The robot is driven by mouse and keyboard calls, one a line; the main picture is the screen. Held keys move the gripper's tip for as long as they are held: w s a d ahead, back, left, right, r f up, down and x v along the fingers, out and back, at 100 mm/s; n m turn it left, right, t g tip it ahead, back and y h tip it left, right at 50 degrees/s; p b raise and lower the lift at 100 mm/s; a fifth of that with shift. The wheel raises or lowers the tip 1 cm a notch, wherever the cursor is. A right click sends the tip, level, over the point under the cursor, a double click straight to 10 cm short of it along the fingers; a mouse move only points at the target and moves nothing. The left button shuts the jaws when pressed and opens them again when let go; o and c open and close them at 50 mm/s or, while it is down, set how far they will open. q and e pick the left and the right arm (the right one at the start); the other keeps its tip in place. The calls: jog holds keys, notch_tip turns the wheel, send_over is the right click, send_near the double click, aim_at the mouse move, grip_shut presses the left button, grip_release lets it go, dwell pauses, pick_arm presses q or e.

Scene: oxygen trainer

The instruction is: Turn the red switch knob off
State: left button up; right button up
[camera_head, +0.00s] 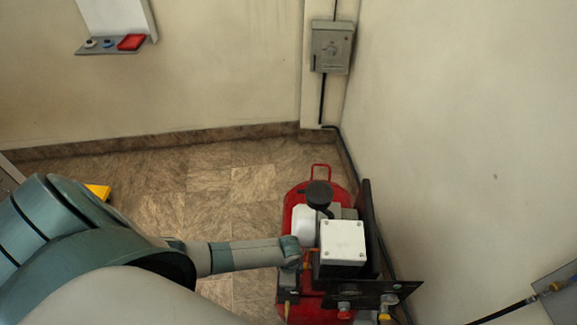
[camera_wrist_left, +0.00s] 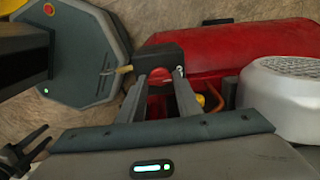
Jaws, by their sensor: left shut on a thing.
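The red switch knob (camera_wrist_left: 158,77) sits on the face of a dark box (camera_wrist_left: 157,62) beside the red compressor tank (camera_wrist_left: 230,45). My left gripper (camera_wrist_left: 163,92) has its two grey fingers on either side of the knob and is shut on it. In the head view my left arm comes in from the left, and its gripper (camera_head: 291,252) is at the left side of the red tank (camera_head: 292,210). The knob cannot be made out in the head view.
A white box (camera_head: 343,242) and a black cap (camera_head: 318,190) sit on top of the compressor. A black plate (camera_head: 368,291) with fittings is at its front. A wall (camera_head: 480,140) stands close on the right. Tiled floor (camera_head: 215,190) is clear behind my arm.

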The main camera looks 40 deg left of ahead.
pick_arm(q)
jog(key=o, duration=1)
jog(key=shift+o, duration=0.2)
jog(key=shift+r, duration=0.1)
notch_tip(320, 180, up, 17)
jog(key=b, duration=0.3)
jog(key=shift+r, duration=0.15)
dwell(0.4)
